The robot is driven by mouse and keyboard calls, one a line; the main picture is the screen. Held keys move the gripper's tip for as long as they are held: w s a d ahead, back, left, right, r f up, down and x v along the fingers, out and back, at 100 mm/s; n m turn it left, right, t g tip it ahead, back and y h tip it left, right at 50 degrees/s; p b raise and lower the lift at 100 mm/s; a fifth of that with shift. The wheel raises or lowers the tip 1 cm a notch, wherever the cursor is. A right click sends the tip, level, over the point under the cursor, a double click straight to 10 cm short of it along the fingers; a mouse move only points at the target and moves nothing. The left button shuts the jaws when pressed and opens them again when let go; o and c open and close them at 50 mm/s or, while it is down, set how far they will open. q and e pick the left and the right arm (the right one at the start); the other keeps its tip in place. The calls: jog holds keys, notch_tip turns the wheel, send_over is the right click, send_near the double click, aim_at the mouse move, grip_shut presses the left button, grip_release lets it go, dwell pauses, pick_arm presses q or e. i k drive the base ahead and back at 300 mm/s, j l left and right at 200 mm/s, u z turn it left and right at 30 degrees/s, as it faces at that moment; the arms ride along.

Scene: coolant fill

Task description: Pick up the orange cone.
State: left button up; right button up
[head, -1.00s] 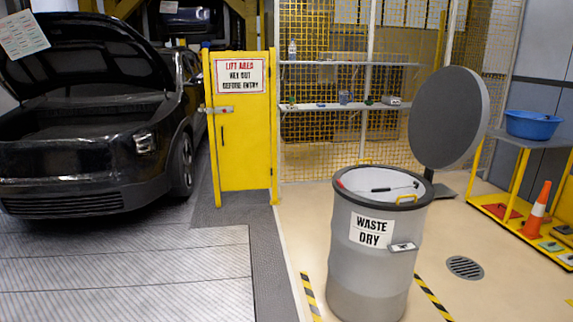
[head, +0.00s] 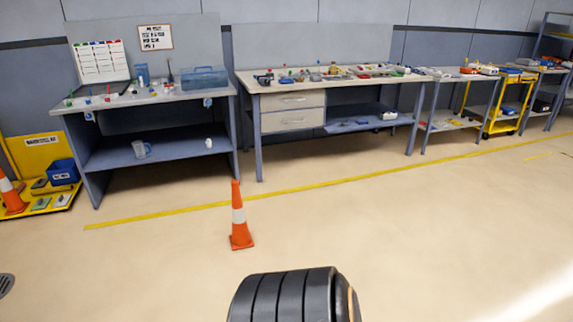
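A second orange cone (head: 11,196) with a white band is partly cut off at the left edge, on a yellow cart. Neither of my grippers is in view.
A black ribbed, tyre-like round thing (head: 285,297) is at the bottom middle, nearer than the cone. A workbench (head: 150,95) and a drawer bench (head: 290,122) line the wall behind, with further carts at right. The yellow cart (head: 42,150) is at left. Floor right of the cone is clear.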

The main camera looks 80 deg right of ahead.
aim_at(241, 238)
jog(key=z, duration=2.2)
jog(key=i+z, duration=0.1)
jog(key=i+l, duration=0.15)
jog(key=i, duration=0.35)
jog(key=i+l, duration=0.2)
jog(key=i, duration=0.25)
jog(key=i+l+u, duration=0.1)
jog(key=i, duration=0.4)
jog(key=i+l, duration=0.25)
jog(key=i, duration=0.2)
